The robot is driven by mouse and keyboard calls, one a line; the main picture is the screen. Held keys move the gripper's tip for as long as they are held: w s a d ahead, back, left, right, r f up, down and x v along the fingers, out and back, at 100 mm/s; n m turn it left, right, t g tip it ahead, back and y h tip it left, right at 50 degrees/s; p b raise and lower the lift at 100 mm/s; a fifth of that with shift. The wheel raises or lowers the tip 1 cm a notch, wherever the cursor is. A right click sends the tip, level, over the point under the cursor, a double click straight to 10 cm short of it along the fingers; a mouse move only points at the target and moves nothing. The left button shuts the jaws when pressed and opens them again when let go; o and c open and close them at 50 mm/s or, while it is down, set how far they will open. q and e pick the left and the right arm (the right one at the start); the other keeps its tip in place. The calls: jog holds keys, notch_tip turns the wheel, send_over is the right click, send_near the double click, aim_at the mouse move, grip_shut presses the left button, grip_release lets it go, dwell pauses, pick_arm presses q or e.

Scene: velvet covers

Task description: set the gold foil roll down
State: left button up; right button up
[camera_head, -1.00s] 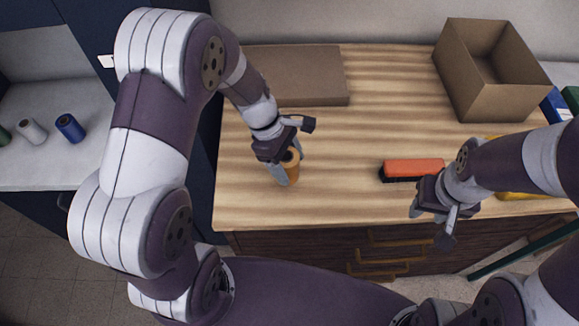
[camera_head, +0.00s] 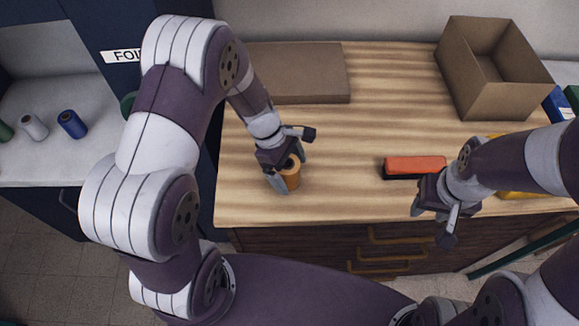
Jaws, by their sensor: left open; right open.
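The gold foil roll (camera_head: 292,179) stands upright on the wooden tabletop (camera_head: 340,135), towards its left front part. My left gripper (camera_head: 285,178) is open around the roll, with one finger on its left side and the other behind its upper right. The gripper partly hides the roll, and I cannot tell whether the fingers touch it. My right gripper (camera_head: 435,222) is open and empty over the front edge of the table, below the red and black block.
The red and black block (camera_head: 414,166) lies right of the roll. An open cardboard box (camera_head: 490,85) stands at the back right, a flat brown box (camera_head: 300,75) at the back left. Blue (camera_head: 71,124) and white (camera_head: 34,127) rolls stand on the left shelf. The middle is clear.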

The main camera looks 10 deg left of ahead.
pick_arm(q)
jog(key=shift+r, duration=0.35)
jog(key=s+v, duration=0.1)
jog(key=v, duration=1)
jog(key=s+a+m+t+y, duration=0.2)
jog(key=s+m, duration=0.6)
jog(key=m, duration=0.8)
jog(key=shift+a+r+y+p, duration=0.3)
jog(key=shift+a+y, duration=0.25)
jog(key=shift+y, duration=0.65)
